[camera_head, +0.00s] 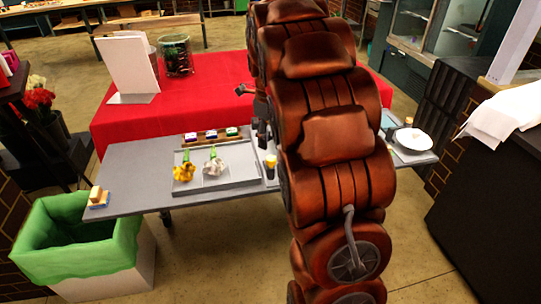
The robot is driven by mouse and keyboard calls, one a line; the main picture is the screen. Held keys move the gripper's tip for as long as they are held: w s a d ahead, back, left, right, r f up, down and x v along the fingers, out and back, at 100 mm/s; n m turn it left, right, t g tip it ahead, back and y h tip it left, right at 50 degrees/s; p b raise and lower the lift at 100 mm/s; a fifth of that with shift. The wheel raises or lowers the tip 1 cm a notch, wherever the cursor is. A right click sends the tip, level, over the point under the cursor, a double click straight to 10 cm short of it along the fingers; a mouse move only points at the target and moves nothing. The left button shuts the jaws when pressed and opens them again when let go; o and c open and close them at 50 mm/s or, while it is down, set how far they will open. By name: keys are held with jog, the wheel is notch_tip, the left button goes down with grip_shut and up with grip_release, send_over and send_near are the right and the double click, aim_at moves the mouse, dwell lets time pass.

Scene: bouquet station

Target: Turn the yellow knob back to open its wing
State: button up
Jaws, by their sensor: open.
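A small yellow-topped piece (270,160) stands at the right end of the grey tray, just left of my arm. It may be the yellow knob, but it is too small to tell how it is turned. No wing can be made out clearly. My gripper (263,137) is a dark shape just above and behind the yellow-topped piece, partly hidden by my large brown arm. It appears open, with nothing seen in it. I cannot tell whether it touches the piece.
The grey tray (245,179) holds a yellow flower (184,172) and a white flower (214,167). Several coloured blocks stand behind it. A sponge-like block (96,195) lies at the left table end. A green-lined bin (75,255) stands front left.

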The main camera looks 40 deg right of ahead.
aim_at(270, 158)
jog(key=shift+d+f+p, duration=0.1)
jog(key=shift+f+p, duration=0.8)
jog(key=shift+f, duration=2.9)
grip_shut()
